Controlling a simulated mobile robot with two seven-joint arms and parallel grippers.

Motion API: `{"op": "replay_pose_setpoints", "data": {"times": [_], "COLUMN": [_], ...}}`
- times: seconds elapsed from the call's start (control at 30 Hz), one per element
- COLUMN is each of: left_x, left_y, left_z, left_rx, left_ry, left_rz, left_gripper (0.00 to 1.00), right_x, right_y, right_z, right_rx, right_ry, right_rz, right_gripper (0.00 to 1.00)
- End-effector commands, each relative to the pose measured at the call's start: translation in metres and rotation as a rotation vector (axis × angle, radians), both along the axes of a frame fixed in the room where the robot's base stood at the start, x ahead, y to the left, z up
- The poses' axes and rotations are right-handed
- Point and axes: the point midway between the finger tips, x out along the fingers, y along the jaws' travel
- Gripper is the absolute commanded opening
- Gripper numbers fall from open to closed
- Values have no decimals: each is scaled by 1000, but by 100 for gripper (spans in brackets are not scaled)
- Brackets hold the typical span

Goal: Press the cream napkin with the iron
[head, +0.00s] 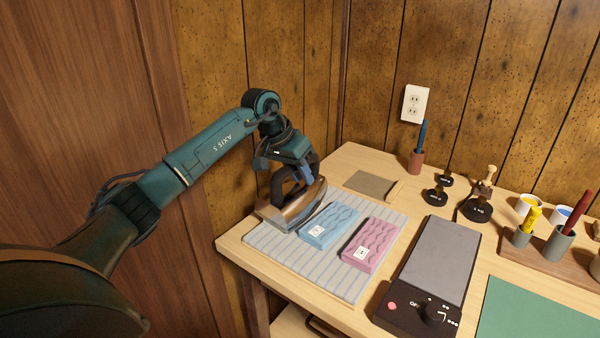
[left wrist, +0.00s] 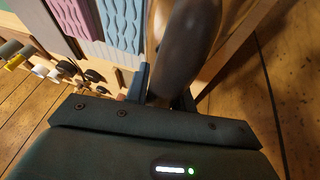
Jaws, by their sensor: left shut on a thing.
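My left gripper (head: 290,172) is shut on the dark handle of the iron (head: 293,210). The iron's metal body is over the back left part of the striped grey mat (head: 265,248), left of a blue wavy-topped block (head: 322,220). I cannot tell whether its sole touches anything. In the left wrist view, the iron's handle (left wrist: 185,45) rises between the fingers of my left gripper (left wrist: 160,88). I see no cream napkin; whatever lies under the iron is hidden. My right gripper is not in view.
A pink wavy block (head: 372,237) lies right of the blue one. A flat device with a dial (head: 430,275) stands right of the mat. Behind are a brown-grey pad (head: 370,185), a pen cup (head: 416,162), and dark weights (head: 476,210). A green mat (head: 535,312) lies at right.

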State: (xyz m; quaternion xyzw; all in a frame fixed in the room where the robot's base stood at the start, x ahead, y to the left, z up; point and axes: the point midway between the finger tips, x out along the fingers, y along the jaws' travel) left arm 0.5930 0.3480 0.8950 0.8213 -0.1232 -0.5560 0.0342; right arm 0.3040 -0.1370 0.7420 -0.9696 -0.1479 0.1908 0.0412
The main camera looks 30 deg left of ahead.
Motion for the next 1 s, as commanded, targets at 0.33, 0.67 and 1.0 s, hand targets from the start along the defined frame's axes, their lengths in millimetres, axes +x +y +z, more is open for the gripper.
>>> {"op": "replay_pose_setpoints", "data": {"times": [0.33,0.67,1.0], "left_x": [-1,0,0], "left_y": [0,0,0], "left_z": [22,53,81], "left_rx": [1,1,-2], "left_ry": [3,-4,-6], "left_rz": [0,0,0], "left_gripper": [0,0,0], "right_x": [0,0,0], "right_y": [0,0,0], "right_z": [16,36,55], "right_rx": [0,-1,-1], "right_ry": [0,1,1], "right_rz": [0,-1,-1], "right_gripper": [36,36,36]}}
